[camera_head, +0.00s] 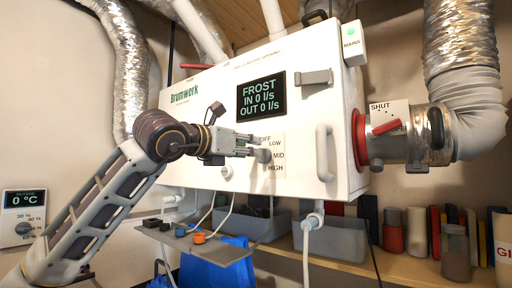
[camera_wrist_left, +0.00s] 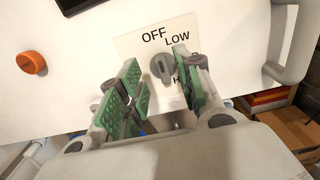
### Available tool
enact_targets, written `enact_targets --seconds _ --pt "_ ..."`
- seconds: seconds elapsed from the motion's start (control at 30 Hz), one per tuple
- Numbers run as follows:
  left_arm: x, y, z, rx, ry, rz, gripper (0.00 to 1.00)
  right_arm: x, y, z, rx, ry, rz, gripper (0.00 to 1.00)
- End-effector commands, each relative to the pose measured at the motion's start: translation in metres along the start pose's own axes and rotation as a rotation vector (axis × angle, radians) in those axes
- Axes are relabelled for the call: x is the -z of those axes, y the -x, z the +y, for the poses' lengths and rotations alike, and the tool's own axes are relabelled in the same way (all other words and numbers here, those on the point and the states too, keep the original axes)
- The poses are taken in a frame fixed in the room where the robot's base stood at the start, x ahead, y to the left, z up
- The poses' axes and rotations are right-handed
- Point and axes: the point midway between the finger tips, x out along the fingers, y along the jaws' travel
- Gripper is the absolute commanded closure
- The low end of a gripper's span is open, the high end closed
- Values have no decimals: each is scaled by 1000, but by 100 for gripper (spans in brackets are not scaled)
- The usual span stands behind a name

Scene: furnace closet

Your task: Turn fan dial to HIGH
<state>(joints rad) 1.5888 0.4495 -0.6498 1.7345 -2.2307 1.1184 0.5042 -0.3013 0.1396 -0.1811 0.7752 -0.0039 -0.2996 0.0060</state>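The fan dial (camera_wrist_left: 163,70) is a grey knob on a pale label plate (camera_wrist_left: 140,45) on the front of the white Brumwerk unit (camera_head: 210,88). In the head view the plate reads OFF, LOW, MID and HIGH from top to bottom. In the wrist view MID is hidden and HIGH mostly hidden by the fingers. I cannot tell surely which mark the dial points to. My left gripper (camera_head: 250,147) is at the plate; its green-padded fingers (camera_wrist_left: 160,90) are apart, with the dial showing in the gap between them. Contact with the dial is not visible. My right gripper is out of view.
The unit's display (camera_head: 262,97) reads FROST, IN 0 l/s, OUT 0 l/s. A white handle (camera_head: 324,153) stands out right of the dial. An orange knob (camera_wrist_left: 31,62) is on the panel's left. A red-handled duct valve (camera_head: 386,127) is at the right, above a shelf (camera_head: 400,268).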

Motion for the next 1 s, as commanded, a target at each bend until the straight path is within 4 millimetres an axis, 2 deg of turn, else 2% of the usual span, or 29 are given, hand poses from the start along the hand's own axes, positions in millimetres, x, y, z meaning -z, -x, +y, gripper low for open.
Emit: enact_targets --seconds 0.1,0.33,0.57,0.77,0.83,1.0 --pt "-1 -16 0 1 1 1 65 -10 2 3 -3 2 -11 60" --pt "-1 -38 0 1 1 0 65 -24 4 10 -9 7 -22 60" --pt "0 -45 0 0 0 0 65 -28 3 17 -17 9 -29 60" --pt "0 -45 0 0 0 0 65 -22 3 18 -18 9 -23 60" --pt "0 -45 0 0 0 0 70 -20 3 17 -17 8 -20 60" --pt "0 -45 0 0 0 0 92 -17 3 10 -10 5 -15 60"
